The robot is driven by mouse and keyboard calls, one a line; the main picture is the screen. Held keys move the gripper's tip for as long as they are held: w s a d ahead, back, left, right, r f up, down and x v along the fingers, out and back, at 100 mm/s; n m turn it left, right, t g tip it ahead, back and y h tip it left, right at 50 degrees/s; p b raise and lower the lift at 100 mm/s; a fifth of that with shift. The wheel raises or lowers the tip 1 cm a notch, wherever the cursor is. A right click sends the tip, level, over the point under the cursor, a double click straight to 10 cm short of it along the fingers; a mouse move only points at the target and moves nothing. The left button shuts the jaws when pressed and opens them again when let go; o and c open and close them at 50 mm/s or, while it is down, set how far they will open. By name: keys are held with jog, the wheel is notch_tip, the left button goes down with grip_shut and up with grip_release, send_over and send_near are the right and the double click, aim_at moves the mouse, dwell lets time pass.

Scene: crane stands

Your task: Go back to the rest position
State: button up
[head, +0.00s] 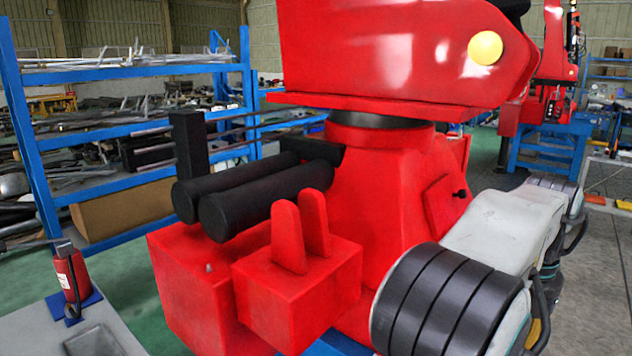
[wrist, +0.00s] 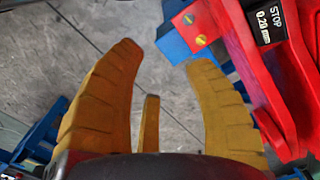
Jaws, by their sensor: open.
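My gripper (wrist: 164,56) shows in the wrist view with its yellow ribbed fingers spread wide. It is open, and nothing is between the fingers. Bare grey floor (wrist: 150,22) with seams shows beyond and between them. In the wrist view a red crane part (wrist: 262,75) with a dark "STOP" label lies close beside the right finger; I cannot tell the exact gap. In the head view my white arm with black bands reaches away at the right, and my gripper is not clearly visible there.
A large red crane (head: 390,190) fills the middle of the head view, close to my arm. A blue shelf rack (head: 30,150) with metal stock stands at the left. A red extinguisher (head: 72,275) stands at lower left. Another red crane stands on a blue stand (head: 548,150) at far right.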

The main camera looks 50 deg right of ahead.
jog(key=w+a+f+n+t+h, duration=0.1)
jog(key=w+a+n, duration=0.45)
jog(key=w, duration=0.45)
jog(key=w+a+f+n, duration=0.1)
jog(key=w+a+n, duration=0.3)
jog(key=w+a, duration=0.45)
jog(key=w+a+f+n+t, duration=0.1)
jog(key=a+f+n, duration=0.2)
jog(key=a+n, duration=0.3)
jog(key=w+a+f+n+t+y, duration=0.1)
jog(key=a+f+n, duration=0.2)
jog(key=a, duration=1.1)
jog(key=n, duration=0.3)
jog(key=shift+w+a+t, duration=0.15)
jog(key=shift+w+t, duration=0.25)
